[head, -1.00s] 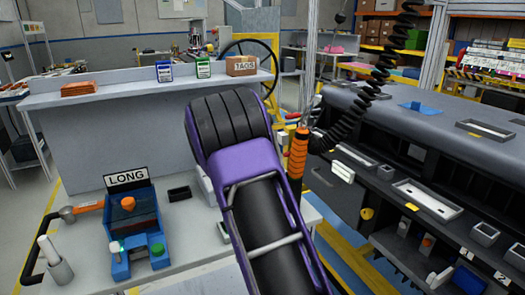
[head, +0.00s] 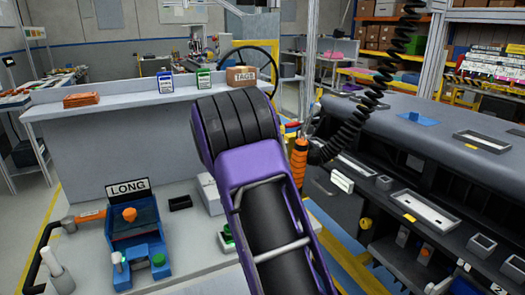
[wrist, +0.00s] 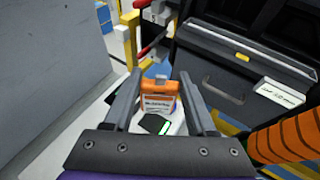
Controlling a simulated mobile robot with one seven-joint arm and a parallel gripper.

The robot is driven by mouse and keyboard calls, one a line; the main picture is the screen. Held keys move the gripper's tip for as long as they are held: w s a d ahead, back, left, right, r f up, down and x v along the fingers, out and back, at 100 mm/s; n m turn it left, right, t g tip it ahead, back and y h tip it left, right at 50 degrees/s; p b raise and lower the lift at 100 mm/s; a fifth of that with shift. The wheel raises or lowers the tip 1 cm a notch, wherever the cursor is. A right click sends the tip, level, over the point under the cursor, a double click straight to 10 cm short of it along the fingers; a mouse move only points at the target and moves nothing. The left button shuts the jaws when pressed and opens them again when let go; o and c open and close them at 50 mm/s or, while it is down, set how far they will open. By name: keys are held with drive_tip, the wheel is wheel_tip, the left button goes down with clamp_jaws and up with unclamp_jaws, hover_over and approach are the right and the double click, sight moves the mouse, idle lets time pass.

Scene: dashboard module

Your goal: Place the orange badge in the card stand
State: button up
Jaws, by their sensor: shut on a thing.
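The orange badge (wrist: 158,104), with a white printed label, shows upright in the wrist view between the two fingers of my gripper (wrist: 158,78). My gripper is shut on it. In the head view my purple and black arm hides the fingers and the badge. A blue card (head: 165,82) and a green card (head: 203,79) stand upright on the ledge at the back. I cannot clearly make out an empty card stand. Below the badge in the wrist view lies a dark item with a green stripe (wrist: 154,125).
A blue fixture (head: 138,240) marked LONG stands on the lower bench. A TAGS box (head: 242,76) and an orange stack (head: 81,99) rest on the ledge (head: 120,98). An orange-handled tool (head: 298,163) hangs on a coiled cord right of my arm. A dark dashboard (head: 420,150) fills the right.

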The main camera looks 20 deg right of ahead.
drive_tip(key=shift+r+p, duration=0.3)
drive_tip(key=shift+r, duration=0.6)
